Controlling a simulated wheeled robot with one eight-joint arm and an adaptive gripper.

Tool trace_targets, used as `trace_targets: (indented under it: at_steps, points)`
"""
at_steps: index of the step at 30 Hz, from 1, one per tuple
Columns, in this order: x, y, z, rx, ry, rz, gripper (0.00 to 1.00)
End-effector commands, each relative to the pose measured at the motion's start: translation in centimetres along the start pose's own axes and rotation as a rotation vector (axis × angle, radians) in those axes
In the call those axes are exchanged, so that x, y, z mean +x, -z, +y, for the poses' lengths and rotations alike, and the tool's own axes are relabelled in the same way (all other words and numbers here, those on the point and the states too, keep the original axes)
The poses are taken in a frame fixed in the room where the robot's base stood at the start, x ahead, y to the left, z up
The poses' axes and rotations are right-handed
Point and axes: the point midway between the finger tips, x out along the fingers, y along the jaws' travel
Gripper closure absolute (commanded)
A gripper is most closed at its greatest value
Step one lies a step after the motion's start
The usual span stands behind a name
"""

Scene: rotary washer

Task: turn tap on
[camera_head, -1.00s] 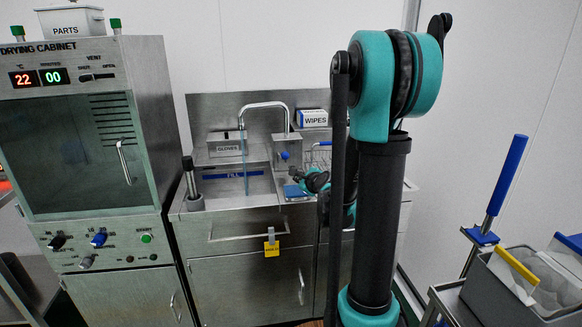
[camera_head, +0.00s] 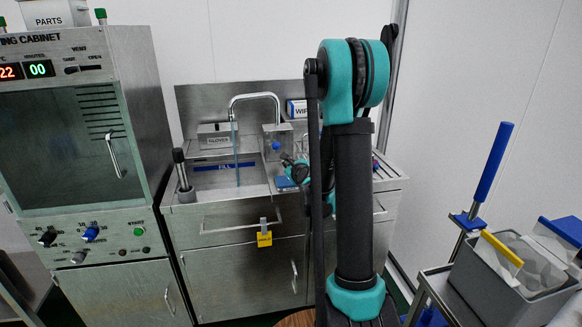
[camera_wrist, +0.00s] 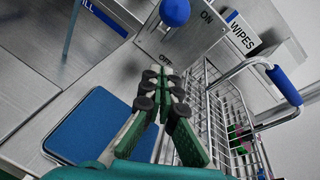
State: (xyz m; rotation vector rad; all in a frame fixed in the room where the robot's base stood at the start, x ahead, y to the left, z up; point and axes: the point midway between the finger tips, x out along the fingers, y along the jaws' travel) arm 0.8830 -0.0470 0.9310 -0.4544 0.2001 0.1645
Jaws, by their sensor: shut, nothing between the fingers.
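The tap's curved metal spout (camera_head: 255,97) arches over the sink at the back. Its blue knob (camera_head: 276,146) is on the front of a metal box right of the basin. In the wrist view the blue knob (camera_wrist: 174,12) is at the top, on a plate (camera_wrist: 195,40) marked ON at upper right and OFF below. My gripper (camera_wrist: 162,75) is shut and empty, its tips just below the OFF mark and apart from the knob in that picture. In the head view my gripper (camera_head: 290,163) is small, just below right of the knob, and partly hidden by my arm.
A wire basket (camera_wrist: 225,105) with a blue-gripped handle is close right of my gripper; a blue pad (camera_wrist: 97,127) lies at left. A WIPES box (camera_wrist: 240,35) is behind. A thin bluish upright strip (camera_head: 237,155) stands below the spout. The drying cabinet (camera_head: 70,130) is at left.

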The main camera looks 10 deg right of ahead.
Motion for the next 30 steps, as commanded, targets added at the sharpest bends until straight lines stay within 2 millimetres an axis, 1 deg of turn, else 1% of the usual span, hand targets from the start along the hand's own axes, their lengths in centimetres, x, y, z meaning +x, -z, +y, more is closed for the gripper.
trace_targets:
  at_steps: [1,3,9,14,24,26,30]
  points:
    - [0.1,-0.8,0.0,-0.001,-0.001,-0.001,1.0]
    - [0.2,-1.6,0.0,-0.001,-0.001,0.0,1.0]
    - [0.6,-3.3,0.0,-0.001,0.0,0.0,1.0]
    - [0.8,-3.8,0.0,0.0,0.0,0.0,1.0]
    - [0.8,-3.9,-0.1,0.0,0.0,0.0,1.0]
    - [0.8,-4.2,-0.1,0.0,0.0,0.0,1.0]
    - [1.0,-5.4,-0.5,-0.001,0.0,0.0,1.0]
